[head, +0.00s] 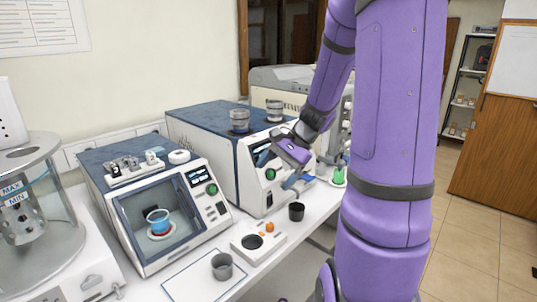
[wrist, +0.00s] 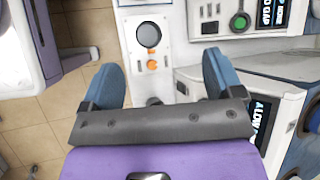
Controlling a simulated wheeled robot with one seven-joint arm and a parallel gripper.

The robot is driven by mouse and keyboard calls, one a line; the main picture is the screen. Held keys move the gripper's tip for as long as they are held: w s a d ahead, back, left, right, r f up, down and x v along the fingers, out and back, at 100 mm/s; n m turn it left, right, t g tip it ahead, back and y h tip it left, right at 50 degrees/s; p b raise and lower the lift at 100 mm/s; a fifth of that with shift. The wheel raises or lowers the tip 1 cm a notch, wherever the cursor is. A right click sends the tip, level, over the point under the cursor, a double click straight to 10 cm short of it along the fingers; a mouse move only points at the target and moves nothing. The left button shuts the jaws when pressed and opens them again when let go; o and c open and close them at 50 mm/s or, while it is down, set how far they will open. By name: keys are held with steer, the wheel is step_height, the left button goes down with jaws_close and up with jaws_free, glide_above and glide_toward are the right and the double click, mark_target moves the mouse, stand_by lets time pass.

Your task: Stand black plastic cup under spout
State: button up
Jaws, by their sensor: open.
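The black plastic cup (head: 296,211) stands upright on the white bench, in front of the larger blue-topped machine (head: 205,125). In the head view my gripper (head: 283,170) is above the cup and in front of that machine, with its blue fingers apart and nothing between them. In the wrist view my gripper (wrist: 160,80) is also spread wide. A dark round shape, likely the cup (wrist: 154,101), shows low between the fingers, mostly hidden by the gripper's palm. I cannot make out the spout clearly.
A small white device (head: 243,256) with a black disc and orange knob is left of the cup. A grey cup (head: 222,266) stands on a white mat. A windowed machine (head: 150,205) is further left. A green-filled flask (head: 339,176) stands right of my gripper.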

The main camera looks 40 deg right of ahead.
steer(key=s+a+r+n+t+h, duration=0.2)
steer(key=s+a+r+n+h, duration=0.5)
steer(key=s+a+r+n, duration=0.6)
steer(key=shift+s+a+r+n, duration=0.3)
steer(key=shift+a+r+n, duration=0.45)
steer(key=shift+a+n, duration=0.45)
